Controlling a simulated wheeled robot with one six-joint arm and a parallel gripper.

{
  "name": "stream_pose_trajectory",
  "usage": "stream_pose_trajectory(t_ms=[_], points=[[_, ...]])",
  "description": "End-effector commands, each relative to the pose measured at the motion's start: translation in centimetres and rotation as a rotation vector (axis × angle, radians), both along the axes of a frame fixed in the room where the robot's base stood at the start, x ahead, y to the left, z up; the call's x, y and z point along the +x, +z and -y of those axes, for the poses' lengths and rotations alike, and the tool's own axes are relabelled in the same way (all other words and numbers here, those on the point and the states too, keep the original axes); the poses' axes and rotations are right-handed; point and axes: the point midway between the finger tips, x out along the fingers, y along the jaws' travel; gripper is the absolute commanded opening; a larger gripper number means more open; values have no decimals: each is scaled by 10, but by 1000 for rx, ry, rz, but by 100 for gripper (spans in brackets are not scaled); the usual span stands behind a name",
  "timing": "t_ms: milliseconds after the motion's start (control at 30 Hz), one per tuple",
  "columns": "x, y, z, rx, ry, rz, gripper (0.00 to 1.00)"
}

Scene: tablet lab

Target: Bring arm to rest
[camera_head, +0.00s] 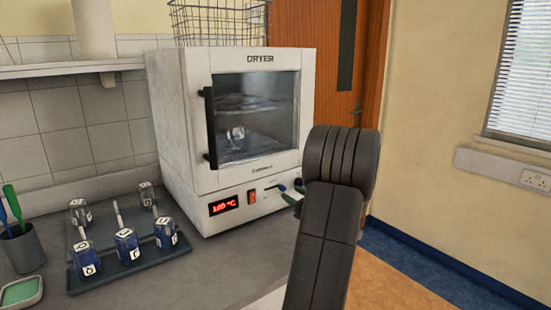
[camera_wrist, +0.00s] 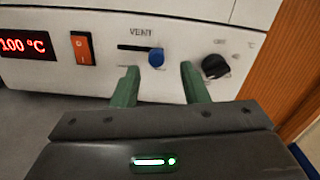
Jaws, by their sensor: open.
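My gripper (camera_wrist: 160,88) is open in the wrist view, its two green fingers apart and pointing at the dryer's lower front panel. The blue vent slider knob (camera_wrist: 156,58) shows between the fingertips, at the right end of its slot. I cannot tell whether a finger touches it. In the head view my dark arm (camera_head: 335,200) stands in front of the dryer's right side and hides most of the gripper. The white dryer (camera_head: 180,130) has its glass door (camera_head: 255,115) shut, with a small container (camera_head: 237,135) inside.
A dark tray (camera_head: 130,268) with several labelled containers stands on the counter left of the dryer. A grey cup (camera_head: 22,250) with green and blue tools and a green-topped dish (camera_head: 20,292) are at the far left. A black dial (camera_wrist: 215,66) is right of the slider. Open floor (camera_head: 390,285) lies to the right.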

Motion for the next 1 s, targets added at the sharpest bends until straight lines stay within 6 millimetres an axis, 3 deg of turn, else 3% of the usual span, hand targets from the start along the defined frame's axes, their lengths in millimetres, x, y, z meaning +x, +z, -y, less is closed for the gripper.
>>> stream_pose_trajectory(t_ms=[100,333,1000], points=[[17,1,-14,1,2,0,41],[37,0,-28,1,2,-1,41],[26,7,-37,-17,11,6,41]])
